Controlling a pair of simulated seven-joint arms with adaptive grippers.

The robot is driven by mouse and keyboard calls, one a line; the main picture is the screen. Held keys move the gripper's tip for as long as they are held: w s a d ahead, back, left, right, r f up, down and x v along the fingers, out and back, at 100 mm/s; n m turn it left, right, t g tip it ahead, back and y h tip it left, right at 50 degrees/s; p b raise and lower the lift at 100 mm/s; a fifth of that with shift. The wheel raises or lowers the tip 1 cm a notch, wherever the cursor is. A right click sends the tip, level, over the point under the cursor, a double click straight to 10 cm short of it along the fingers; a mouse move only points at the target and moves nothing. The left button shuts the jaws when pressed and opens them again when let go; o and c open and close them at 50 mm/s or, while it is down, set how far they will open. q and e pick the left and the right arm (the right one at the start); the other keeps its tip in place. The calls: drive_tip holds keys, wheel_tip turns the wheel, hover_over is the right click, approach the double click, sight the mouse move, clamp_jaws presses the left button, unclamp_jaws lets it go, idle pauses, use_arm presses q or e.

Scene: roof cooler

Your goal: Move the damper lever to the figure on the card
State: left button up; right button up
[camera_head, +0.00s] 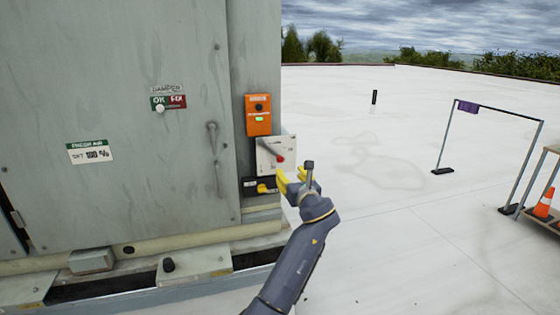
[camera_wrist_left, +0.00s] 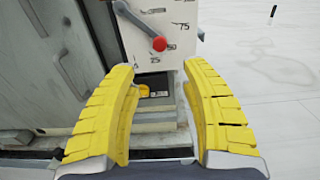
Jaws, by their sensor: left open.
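The card (camera_head: 90,151) on the grey cabinet door reads "FRESH AIR", "SET 100 %". The damper lever (camera_wrist_left: 137,23) is a grey bar with a red ball knob (camera_wrist_left: 159,44), slanting down to the right across a pale scale plate (camera_wrist_left: 181,45). "75" shows on the plate to the right of the knob; other marks are cut off or unclear. In the head view the red knob (camera_head: 280,159) shows just above my left gripper (camera_head: 291,176). In the left wrist view that gripper (camera_wrist_left: 159,66) is open and empty, its yellow fingers below the knob, apart from it. My right gripper is out of view.
An orange box (camera_head: 258,115) with a green light is above the plate. A door handle (camera_head: 214,155) is to the left. Open white roof lies right, with a barrier frame (camera_head: 490,110) and cone (camera_head: 544,203).

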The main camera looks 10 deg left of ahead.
sight(281, 160)
use_arm(q)
drive_tip(key=x, duration=1.2)
drive_tip(key=shift+w+a, duration=0.15)
drive_tip(key=shift+w, duration=0.1)
drive_tip(key=shift+c, duration=0.4)
drive_tip(key=shift+f, duration=0.1)
clamp_jaws()
